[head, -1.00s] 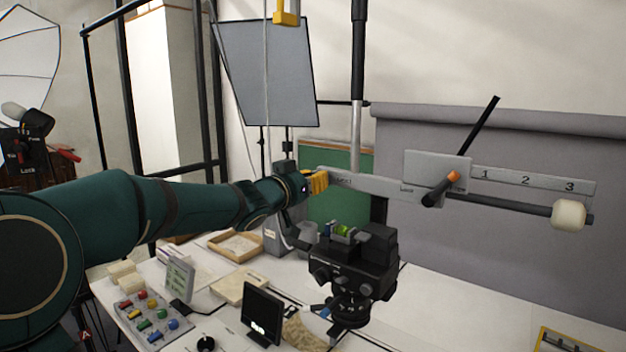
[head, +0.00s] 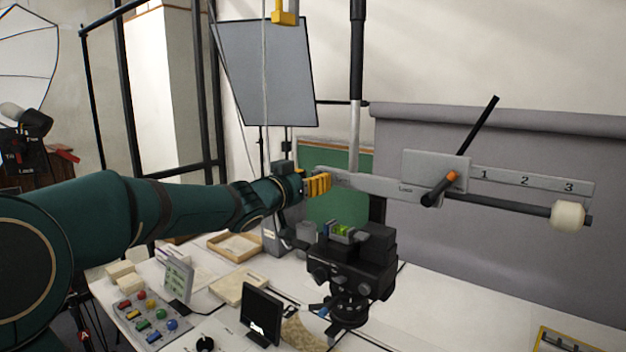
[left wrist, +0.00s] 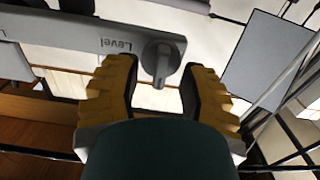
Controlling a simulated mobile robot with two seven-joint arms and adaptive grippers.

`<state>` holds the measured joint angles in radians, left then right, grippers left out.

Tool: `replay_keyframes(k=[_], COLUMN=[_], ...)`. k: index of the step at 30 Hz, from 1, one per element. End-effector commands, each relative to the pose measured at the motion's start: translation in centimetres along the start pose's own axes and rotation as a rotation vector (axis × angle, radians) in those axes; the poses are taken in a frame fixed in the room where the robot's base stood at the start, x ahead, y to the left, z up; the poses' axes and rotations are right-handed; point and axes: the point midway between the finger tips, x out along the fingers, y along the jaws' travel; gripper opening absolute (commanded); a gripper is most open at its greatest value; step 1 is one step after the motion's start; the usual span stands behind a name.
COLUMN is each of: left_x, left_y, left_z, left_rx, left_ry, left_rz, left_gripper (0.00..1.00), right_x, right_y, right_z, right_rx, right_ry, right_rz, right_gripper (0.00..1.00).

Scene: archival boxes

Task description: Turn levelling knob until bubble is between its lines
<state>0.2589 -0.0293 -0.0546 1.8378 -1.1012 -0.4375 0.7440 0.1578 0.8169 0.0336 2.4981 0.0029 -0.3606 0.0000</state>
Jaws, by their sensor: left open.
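The grey levelling knob (left wrist: 160,62) sits at the end of a light grey bar marked "Level" (left wrist: 95,40) in the left wrist view. My left gripper (left wrist: 161,72), with yellow ribbed fingers, is open with one finger on each side of the knob; gaps show on both sides. In the head view my left gripper (head: 320,184) is at the left end of the bar (head: 370,185) and hides the knob. A small green bubble vial (head: 341,230) is on top of the black camera head (head: 352,262); its bubble and lines are too small to read. My right gripper is out of view.
The bar runs right to a grey plate (head: 432,170) with a "Lock" lever and a scale numbered 1 to 3 (head: 525,181). A black column (head: 358,50) stands behind. Below, the white table (head: 440,300) holds a small monitor (head: 262,316), button panel (head: 152,316) and wooden tray (head: 235,247).

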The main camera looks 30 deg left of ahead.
Motion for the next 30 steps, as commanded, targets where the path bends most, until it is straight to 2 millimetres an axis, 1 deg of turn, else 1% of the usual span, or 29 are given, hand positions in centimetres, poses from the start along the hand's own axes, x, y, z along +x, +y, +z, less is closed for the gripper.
replay_keyframes(k=[5, 12, 16, 21, 30], left_x=[-3.0, -7.8, -9.7, -11.0, -11.3], left_y=[0.0, 0.0, 0.0, 0.0, 0.0], left_z=[-0.1, -0.1, -0.1, -0.1, 0.0], left_rx=[0.000, 0.000, 0.001, 0.001, -0.001], left_ry=[0.001, 0.002, 0.003, 0.001, 0.000], left_rz=[-0.002, -0.002, -0.001, 0.000, 0.000], left_gripper=[0.41, 0.41, 0.41, 0.41, 0.41], right_x=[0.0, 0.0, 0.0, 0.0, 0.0], right_y=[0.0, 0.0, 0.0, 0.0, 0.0], right_z=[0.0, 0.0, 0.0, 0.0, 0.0], right_rx=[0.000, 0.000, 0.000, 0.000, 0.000], right_ry=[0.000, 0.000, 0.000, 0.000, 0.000], right_rz=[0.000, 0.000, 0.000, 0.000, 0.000], right_gripper=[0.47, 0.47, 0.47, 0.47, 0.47])
